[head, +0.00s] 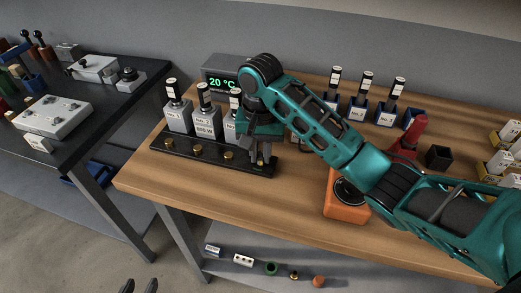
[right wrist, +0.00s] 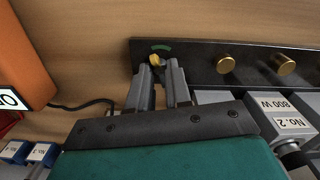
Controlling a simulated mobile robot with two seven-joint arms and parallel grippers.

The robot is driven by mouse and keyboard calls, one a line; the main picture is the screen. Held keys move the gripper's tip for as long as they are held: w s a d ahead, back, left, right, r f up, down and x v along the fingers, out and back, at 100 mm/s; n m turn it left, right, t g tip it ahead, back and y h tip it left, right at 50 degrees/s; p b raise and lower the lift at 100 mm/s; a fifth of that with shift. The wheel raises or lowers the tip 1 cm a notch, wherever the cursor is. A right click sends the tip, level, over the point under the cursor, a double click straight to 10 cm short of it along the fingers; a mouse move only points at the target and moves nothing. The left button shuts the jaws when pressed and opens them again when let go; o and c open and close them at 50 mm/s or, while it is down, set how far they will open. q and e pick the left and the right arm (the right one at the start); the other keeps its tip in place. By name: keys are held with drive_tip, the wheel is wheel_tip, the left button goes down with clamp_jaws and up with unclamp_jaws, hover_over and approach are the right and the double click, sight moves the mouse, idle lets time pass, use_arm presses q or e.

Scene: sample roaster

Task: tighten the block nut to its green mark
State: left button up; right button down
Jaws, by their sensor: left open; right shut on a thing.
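The black block (head: 215,156) lies along the bench in front of the grey heater units, and its dark face also shows in the right wrist view (right wrist: 196,63). The block nut (right wrist: 156,60) is brass-yellow, at the end of the block, partly hidden by my fingers. A green arc mark (right wrist: 161,47) is on the block just beyond the nut. My right gripper (right wrist: 160,68) is shut on the nut; in the head view it (head: 261,161) comes down at the block's right end. My left gripper (head: 139,286) is open and empty at the bottom edge, over the floor.
Several other brass knobs (right wrist: 226,65) sit along the block, near the fingers. A display (head: 222,82) reads 20 °C behind.

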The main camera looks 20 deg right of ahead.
sight(261, 155)
drive_tip(key=c, duration=1)
unclamp_jaws()
drive_tip(key=shift+c, duration=0.2)
wheel_tip(261, 155, up, 13)
